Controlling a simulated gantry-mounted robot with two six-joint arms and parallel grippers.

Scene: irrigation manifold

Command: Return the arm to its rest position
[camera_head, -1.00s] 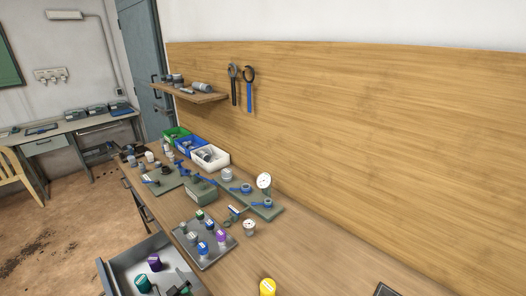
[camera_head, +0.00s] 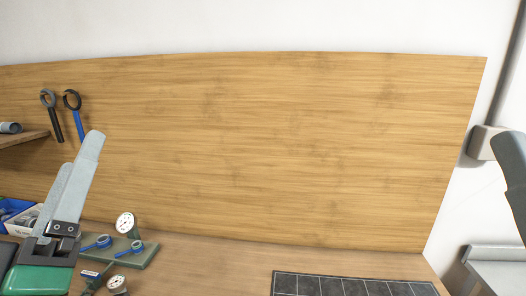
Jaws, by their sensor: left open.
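My left gripper (camera_head: 80,153) stands at the lower left, with its pale grey fingers pointing up and its green body at the bottom edge. The fingers are apart and nothing shows between them. It is in front of the backboard and the left end of the bench, and hides part of both. My right gripper is not clearly in view; only a grey piece shows at the right edge.
A green plate (camera_head: 142,257) with blue-handled valves and a gauge (camera_head: 125,224) lies right of my left gripper. Another gauge (camera_head: 117,284) is nearer. A dark gridded tray (camera_head: 350,286) lies on the bench (camera_head: 220,262). Two wrenches (camera_head: 73,112) hang on the backboard (camera_head: 280,150).

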